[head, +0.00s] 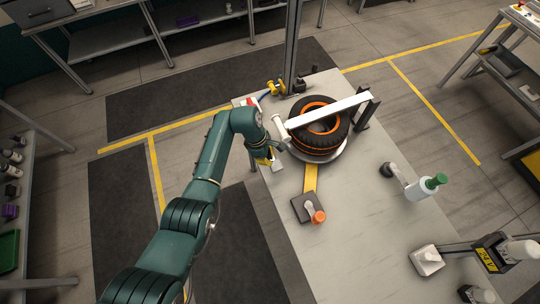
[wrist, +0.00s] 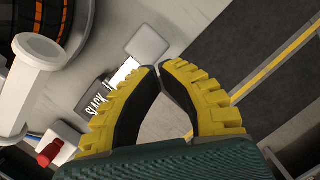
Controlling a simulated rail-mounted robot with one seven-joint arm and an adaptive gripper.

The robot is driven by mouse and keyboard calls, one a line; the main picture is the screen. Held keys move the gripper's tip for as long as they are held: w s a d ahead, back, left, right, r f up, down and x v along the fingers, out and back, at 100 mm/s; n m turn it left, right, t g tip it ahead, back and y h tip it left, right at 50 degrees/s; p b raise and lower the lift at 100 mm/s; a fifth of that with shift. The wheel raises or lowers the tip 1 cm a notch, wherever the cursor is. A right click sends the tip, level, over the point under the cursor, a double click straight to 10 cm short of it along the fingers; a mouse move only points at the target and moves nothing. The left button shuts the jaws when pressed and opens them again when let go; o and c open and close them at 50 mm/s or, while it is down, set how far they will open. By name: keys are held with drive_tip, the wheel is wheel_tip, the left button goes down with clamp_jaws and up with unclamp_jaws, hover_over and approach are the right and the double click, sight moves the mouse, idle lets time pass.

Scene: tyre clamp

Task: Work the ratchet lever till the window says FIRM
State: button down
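A black tyre with orange bands (head: 318,140) lies on a round plate, with a white clamp bar (head: 325,113) across its top. In the wrist view, the small dark window (wrist: 97,100) reads SLACK. A pale lever with a flat square end (wrist: 147,45) sticks out beside the window, just beyond my fingertips. My gripper (wrist: 160,68) has its yellow-backed fingers drawn together at the tips, with nothing seen between them. In the head view, my gripper (head: 266,160) is at the table's left edge, left of the tyre. My wrist hides most of the ratchet there.
A red knob (wrist: 50,152) sits close to the left finger. A dark post (head: 368,108) stands right of the tyre. The floor left of the table is clear.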

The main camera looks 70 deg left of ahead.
sight(276, 165)
drive_tip(key=shift+w+a+r, duration=0.4)
drive_tip(key=shift+w+a, duration=0.2)
drive_tip(key=shift+w, duration=0.05)
drive_tip(key=b+x, duration=0.7)
